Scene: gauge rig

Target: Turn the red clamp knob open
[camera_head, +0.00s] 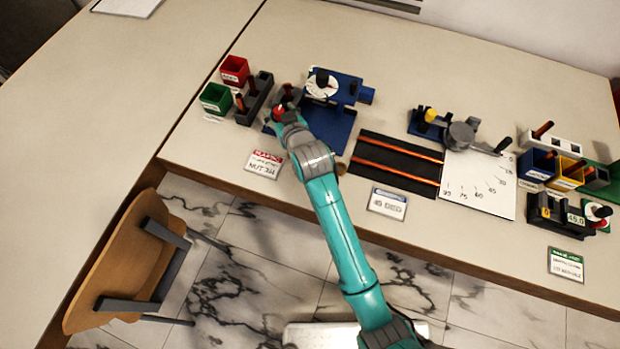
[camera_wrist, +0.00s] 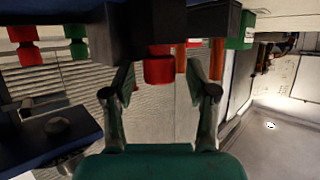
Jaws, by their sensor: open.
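The red clamp knob (camera_wrist: 158,68) is a short red cylinder under a dark block. In the wrist view it lies between and a little beyond my open fingertips (camera_wrist: 160,90), with no clear contact. In the head view a small red patch of it (camera_head: 278,112) shows at the end of my arm, at the left side of the blue rig (camera_head: 333,128). My gripper (camera_head: 284,113) is at the rig's left edge and mostly hides the knob there. The rig carries a white dial (camera_head: 322,83) with a black knob.
Red (camera_head: 234,70) and green (camera_head: 215,98) bins and a dark rack (camera_head: 255,98) with copper-coloured rods stand close left of my gripper. A black tray (camera_head: 398,160) with copper rods lies right of the rig. A chair (camera_head: 125,260) stands at the table's front left.

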